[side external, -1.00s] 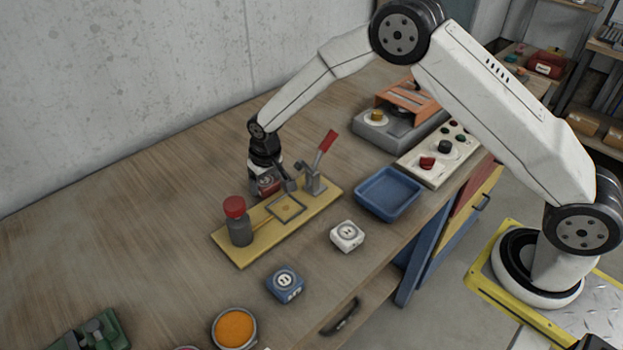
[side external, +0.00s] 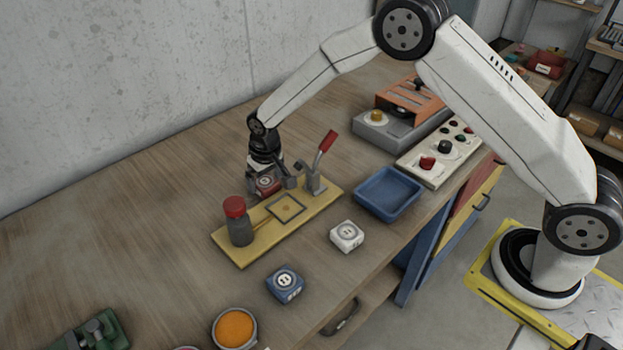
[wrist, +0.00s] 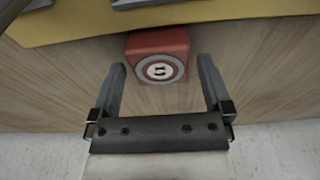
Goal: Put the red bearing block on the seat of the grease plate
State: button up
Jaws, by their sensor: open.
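The red bearing block (side external: 267,184) sits on the table behind the grease plate, partly hidden by my gripper in the side view. In the wrist view the red bearing block (wrist: 158,58) lies ahead of and between the lines of my two fingers, close to the plate's yellow edge. My gripper (wrist: 160,80) is open and empty, its fingers apart on either side. The yellow grease plate (side external: 240,256) carries a square framed seat (side external: 287,207), a red-capped grey bottle (side external: 238,222) and a clamp with a red handle (side external: 326,142). The seat is empty.
A white block (side external: 347,236) and a blue block (side external: 285,284) stand in front of the plate. A blue tray (side external: 389,193) and a button panel (side external: 437,157) are to the right. An orange-filled bowl (side external: 234,328) is near the front.

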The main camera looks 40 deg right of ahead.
aim_at(271, 186)
notch_tip(271, 186, up, 11)
jog(key=s, duration=0.1)
jog(key=shift+s, duration=0.35)
jog(key=shift+s, duration=0.1)
dwell(0.5)
jog(key=s+d, duration=0.5)
jog(key=s, duration=0.7)
jog(key=s+d, duration=0.6)
jog(key=s, duration=0.6)
jog(key=shift+t, duration=0.4)
jog(key=shift+w+r, duration=0.1)
jog(key=shift+r, duration=0.05)
